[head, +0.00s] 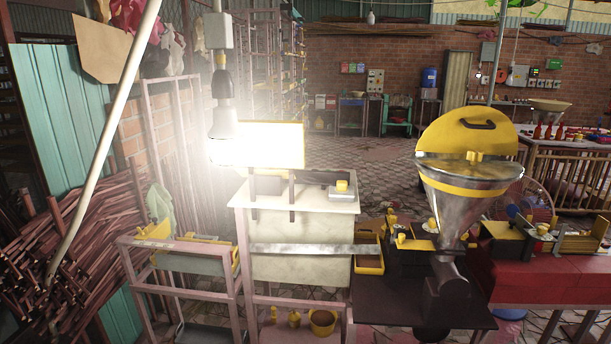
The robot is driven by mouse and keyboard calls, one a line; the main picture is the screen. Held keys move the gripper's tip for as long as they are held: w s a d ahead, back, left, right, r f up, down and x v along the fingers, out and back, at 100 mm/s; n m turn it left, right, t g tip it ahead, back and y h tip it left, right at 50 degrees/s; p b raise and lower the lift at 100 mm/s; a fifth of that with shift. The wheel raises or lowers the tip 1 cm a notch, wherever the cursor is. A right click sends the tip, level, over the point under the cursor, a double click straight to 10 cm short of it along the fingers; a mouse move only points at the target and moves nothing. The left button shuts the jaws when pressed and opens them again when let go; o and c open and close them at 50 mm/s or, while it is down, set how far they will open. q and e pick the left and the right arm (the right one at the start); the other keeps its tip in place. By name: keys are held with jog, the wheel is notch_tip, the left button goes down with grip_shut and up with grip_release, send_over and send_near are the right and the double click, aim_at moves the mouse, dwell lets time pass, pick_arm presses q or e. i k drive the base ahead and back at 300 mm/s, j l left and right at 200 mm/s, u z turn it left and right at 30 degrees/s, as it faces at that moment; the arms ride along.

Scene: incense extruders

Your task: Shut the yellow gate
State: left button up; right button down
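I cannot tell for certain which part is the yellow gate. A yellow upright plate (575,243) stands on the red bench at the right, beside a small dark machine with a yellow top (503,230). A steel hopper (470,200) at centre right has a round yellow lid (470,135) with a dark handle, tilted up and open. A yellow-edged panel (285,145) stands above the white cabinet, washed out by lamp glare. Neither of my grippers shows in the head view.
The white cabinet (300,228) stands at the centre, with a pink trolley (180,290) to its left. The red bench (520,280) fills the lower right. Bundled sticks (75,245) crowd the left. Tiled floor (345,155) is clear behind.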

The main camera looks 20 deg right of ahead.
aim_at(402, 243)
jog(key=z, duration=1.5)
